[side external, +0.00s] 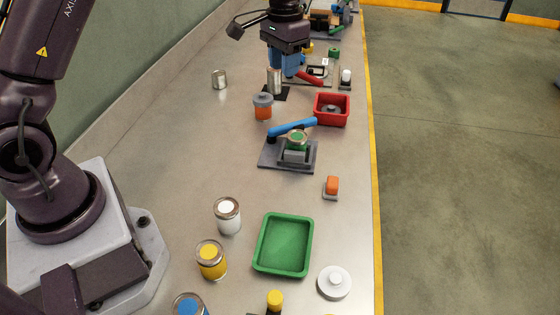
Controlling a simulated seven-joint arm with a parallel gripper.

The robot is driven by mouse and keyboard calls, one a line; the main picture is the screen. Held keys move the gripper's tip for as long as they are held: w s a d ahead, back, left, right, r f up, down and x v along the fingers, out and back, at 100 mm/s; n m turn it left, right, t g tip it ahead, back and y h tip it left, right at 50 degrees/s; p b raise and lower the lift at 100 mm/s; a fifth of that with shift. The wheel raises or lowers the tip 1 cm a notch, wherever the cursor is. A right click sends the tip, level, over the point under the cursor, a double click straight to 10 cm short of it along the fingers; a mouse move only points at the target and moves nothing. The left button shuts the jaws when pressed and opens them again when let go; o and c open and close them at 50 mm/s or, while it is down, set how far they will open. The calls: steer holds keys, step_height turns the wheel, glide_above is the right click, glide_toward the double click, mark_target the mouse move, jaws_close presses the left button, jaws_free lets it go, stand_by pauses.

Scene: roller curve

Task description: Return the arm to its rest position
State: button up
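My gripper (287,73) hangs from the top of the side external view, over the far part of the bench. Its dark body points down and blue parts show below it. The fingertips are small and overlap the things behind and below them, so I cannot tell whether they are open or shut. A silver can (274,82) stands on a black pad (280,95) just below and left of the gripper. I cannot tell whether they touch.
Near the gripper are a red-handled clamp (310,77), a red tray (331,119) and an orange jar with grey lid (263,107). A blue-levered fixture (290,153), green tray (259,244) and several cans stand nearer.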

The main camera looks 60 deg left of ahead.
steer(key=s+d+r+t, duration=0.2)
steer(key=s+r, duration=0.2)
steer(key=s, duration=0.4)
steer(key=s+d+r+t, duration=0.1)
steer(key=s+r, duration=0.3)
steer(key=s, duration=0.5)
steer(key=s+d+r+t, duration=0.2)
steer(key=s+d+r, duration=0.2)
steer(key=s, duration=0.5)
steer(key=shift+s+m+t, duration=0.25)
steer(key=shift+m+t, duration=0.05)
